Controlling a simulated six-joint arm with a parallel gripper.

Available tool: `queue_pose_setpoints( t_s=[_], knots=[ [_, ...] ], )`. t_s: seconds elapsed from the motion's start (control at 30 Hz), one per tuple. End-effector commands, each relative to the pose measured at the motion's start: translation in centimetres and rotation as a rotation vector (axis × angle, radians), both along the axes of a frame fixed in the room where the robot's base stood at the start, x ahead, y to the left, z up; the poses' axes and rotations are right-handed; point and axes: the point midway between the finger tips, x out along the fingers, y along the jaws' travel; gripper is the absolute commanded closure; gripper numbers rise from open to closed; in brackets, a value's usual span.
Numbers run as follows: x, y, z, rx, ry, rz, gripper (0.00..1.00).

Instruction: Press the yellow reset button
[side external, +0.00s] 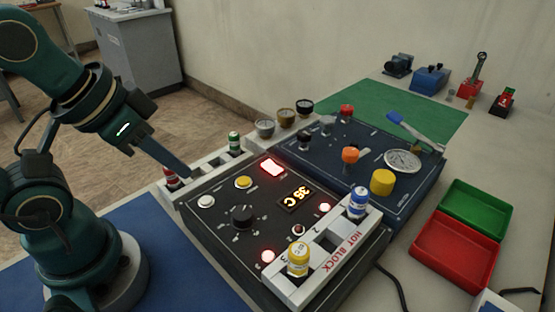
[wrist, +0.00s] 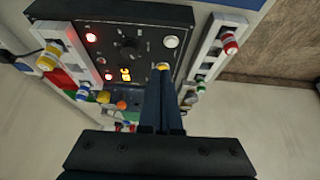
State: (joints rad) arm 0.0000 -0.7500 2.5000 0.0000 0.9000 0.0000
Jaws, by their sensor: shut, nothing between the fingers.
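The yellow reset button (side external: 243,182) is a small round cap on the black control panel (side external: 222,228), between a white button and a lit red square lamp. My gripper (side external: 187,171) is shut and empty, its fingers pointing down toward the panel. In the side view the tips are left of the yellow button and appear apart from it, near the left rack. In the wrist view the shut fingers (wrist: 163,74) reach up to the yellow button (wrist: 163,66) and cover its lower part. The exact gap between tips and button cannot be told.
The panel bears a white button (side external: 206,201), black knob (side external: 243,217) and lit display (side external: 294,199). The left rack holds red (side external: 170,178) and green (side external: 234,143) vials; the hot block (side external: 335,250) holds blue and yellow ones. A blue panel (side external: 335,150) stands behind.

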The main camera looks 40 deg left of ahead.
Motion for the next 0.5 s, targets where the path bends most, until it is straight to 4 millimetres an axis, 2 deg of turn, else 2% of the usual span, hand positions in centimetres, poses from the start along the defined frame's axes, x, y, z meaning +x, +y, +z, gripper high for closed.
queue_pose_setpoints(
  t_s=[0.4,0.5],
  knots=[
    [-0.03,0.00,-0.01,0.007,0.001,-0.013,1.00],
    [-0.07,0.77,0.12,0.082,0.005,-0.076,1.00]
  ],
)
